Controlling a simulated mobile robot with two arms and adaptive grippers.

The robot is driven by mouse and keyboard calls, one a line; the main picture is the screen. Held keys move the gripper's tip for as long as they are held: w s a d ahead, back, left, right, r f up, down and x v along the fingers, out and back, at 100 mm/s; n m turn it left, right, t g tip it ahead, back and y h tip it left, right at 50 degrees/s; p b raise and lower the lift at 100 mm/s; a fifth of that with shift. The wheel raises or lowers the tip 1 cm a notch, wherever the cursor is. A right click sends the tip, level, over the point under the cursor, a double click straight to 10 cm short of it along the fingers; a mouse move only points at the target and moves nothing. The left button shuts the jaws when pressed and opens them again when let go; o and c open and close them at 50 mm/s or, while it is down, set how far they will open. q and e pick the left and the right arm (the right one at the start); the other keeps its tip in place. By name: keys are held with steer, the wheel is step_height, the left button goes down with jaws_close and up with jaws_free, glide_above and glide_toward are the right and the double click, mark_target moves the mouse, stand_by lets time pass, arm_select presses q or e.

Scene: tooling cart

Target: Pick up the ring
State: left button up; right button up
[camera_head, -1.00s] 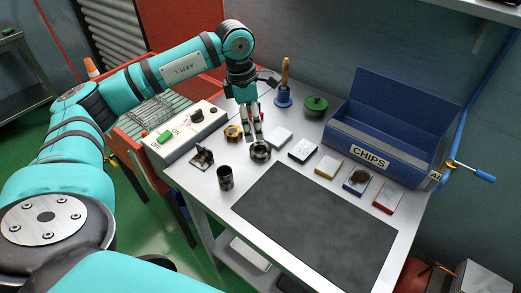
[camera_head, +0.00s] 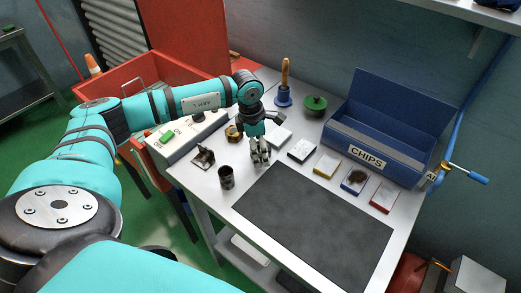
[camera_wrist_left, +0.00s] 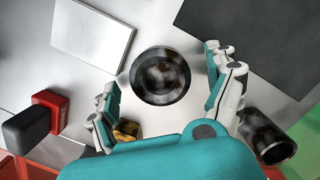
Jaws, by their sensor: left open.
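The ring (camera_wrist_left: 140,77) is a round, dark, mottled metal piece lying on the pale tabletop, seen from above in the left wrist view. In the head view my left gripper stands over it and hides most of it. My left gripper (camera_head: 261,158) points down and is open. In the left wrist view its fingers (camera_wrist_left: 165,95) are spread to the left and right of the ring, apart from it, with nothing between them but the ring below. My right gripper is in neither view.
A dark mat (camera_head: 315,225) covers the front.

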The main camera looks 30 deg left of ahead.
arm_select(q)
steer(key=shift+c, duration=0.5)
steer(key=shift+w+r, duration=0.1)
steer(key=c, duration=1.5)
